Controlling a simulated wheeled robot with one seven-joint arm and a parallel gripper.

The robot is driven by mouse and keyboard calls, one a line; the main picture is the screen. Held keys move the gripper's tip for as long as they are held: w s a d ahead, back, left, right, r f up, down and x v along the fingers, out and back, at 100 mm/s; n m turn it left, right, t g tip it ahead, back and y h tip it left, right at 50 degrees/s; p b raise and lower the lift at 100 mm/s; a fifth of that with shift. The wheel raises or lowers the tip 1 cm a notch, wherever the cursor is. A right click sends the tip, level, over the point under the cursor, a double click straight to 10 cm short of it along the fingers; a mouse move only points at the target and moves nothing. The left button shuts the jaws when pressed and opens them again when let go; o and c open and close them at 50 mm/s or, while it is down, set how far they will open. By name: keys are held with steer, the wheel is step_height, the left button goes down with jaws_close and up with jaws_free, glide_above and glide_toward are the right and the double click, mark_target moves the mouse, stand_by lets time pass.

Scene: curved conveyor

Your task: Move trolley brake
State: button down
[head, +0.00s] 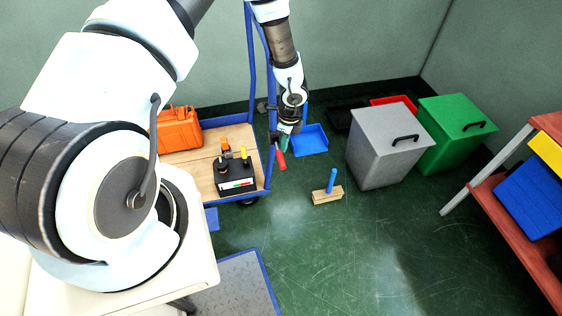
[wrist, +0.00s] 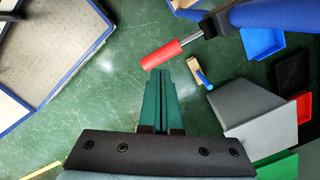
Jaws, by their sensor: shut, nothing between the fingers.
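The trolley has a blue frame and a wooden deck (head: 197,170). A brake lever with a red grip (head: 281,160) sticks out beside its right side. In the wrist view the red grip (wrist: 162,54) lies just beyond my fingertips, on a metal rod joined to a dark part and a blue bar. My gripper (head: 286,132) hangs close to the lever in the head view. Its green fingers (wrist: 166,74) are shut with nothing between them. They point toward the red grip; I cannot tell whether they touch it.
An orange case (head: 176,130) and a black control box (head: 236,174) sit on the trolley. A blue tray (head: 310,141), a wooden block with a blue peg (head: 327,196), a grey bin (head: 385,150) and a green bin (head: 450,130) stand on the floor. Open green floor lies in front.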

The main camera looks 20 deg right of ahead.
mark_target(283, 159)
steer(key=shift+w+a+f+b, duration=0.1)
steer(key=shift+f+b, duration=0.7)
steer(key=shift+f, duration=0.6)
steer(key=shift+w+a+f+b, duration=0.1)
steer(key=shift+f+b, duration=0.7)
steer(key=shift+f, duration=0.7)
steer(key=shift+f+b, duration=0.8)
steer(key=shift+r, duration=0.1)
steer(key=shift+s, duration=0.1)
steer(key=shift+s+d+r, duration=0.3)
steer(key=shift+s+d, duration=0.2)
steer(key=shift+d, duration=0.05)
steer(key=shift+s+d+r, duration=0.25)
steer(key=shift+s+d, duration=0.2)
steer(key=shift+d, duration=0.05)
